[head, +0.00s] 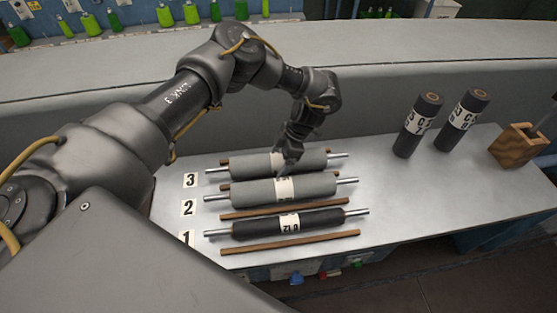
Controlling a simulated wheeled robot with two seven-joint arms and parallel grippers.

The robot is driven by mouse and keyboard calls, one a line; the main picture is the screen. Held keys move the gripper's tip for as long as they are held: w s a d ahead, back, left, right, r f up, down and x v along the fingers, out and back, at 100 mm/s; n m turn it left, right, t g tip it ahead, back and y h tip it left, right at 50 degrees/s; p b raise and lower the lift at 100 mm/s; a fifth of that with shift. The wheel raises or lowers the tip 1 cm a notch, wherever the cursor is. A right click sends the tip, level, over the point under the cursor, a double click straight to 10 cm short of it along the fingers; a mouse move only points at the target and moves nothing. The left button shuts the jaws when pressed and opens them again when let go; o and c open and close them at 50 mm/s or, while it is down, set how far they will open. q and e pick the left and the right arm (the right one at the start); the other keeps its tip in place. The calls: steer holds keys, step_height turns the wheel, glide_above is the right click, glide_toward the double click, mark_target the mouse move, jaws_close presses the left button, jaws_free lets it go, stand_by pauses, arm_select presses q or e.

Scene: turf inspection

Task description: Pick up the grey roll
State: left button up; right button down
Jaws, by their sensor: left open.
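Two grey rolls with metal end rods and pale labels lie across the table. The far grey roll (245,165) is beside the number 3, and the nearer grey roll (252,191) is beside the number 2. My left gripper (285,167) is open and points down at the middle of the far grey roll, partly covering its label. I cannot tell whether its fingers touch the roll or straddle it. My right gripper is not in view.
A black roll (258,225) lies beside the number 1. Wooden strips (290,242) lie between and in front of the rolls. Two dark upright rolls (410,142) and a wooden box (515,148) stand at the right. The grey table (400,200) is clear right of the rolls.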

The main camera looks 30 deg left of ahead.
mark_target(278, 155)
arm_select(q)
steer(key=shift+c, duration=0.3)
steer(key=c, duration=1.7)
steer(key=shift+c, duration=0.3)
steer(key=shift+w+r, duration=0.1)
steer(key=shift+r, duration=0.05)
steer(key=shift+r, duration=0.45)
step_height(278, 155, up, 2)
steer(key=shift+r+b, duration=0.1)
steer(key=shift+b, duration=0.25)
steer(key=s+d+r+b, duration=0.2)
steer(key=d+r+b, duration=0.1)
steer(key=d+r, duration=0.6)
steer(key=d, duration=0.4)
steer(key=shift+s+d+r, duration=0.35)
